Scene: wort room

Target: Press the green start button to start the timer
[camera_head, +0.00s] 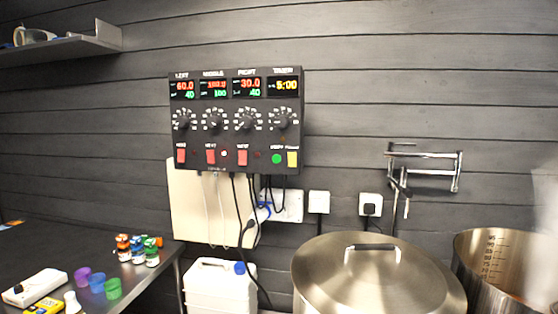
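The green start button (276,158) is a small round button at the lower right of the black control panel (236,140), which hangs on the dark plank wall. A yellow switch or button (292,159) sits just to its right. The timer display (284,85) at the panel's top right reads 5:00 in yellow. Other displays to its left show red and green digits, such as 60.0 and 30.0. Nothing covers the green button. My gripper is not in view.
A lidded steel kettle (376,280) and an open steel pot (492,262) stand below right of the panel. A white canister (220,288) stands below it. A dark table (60,250) at left holds small bottles and cups. Cables hang under the panel; the space before it looks clear.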

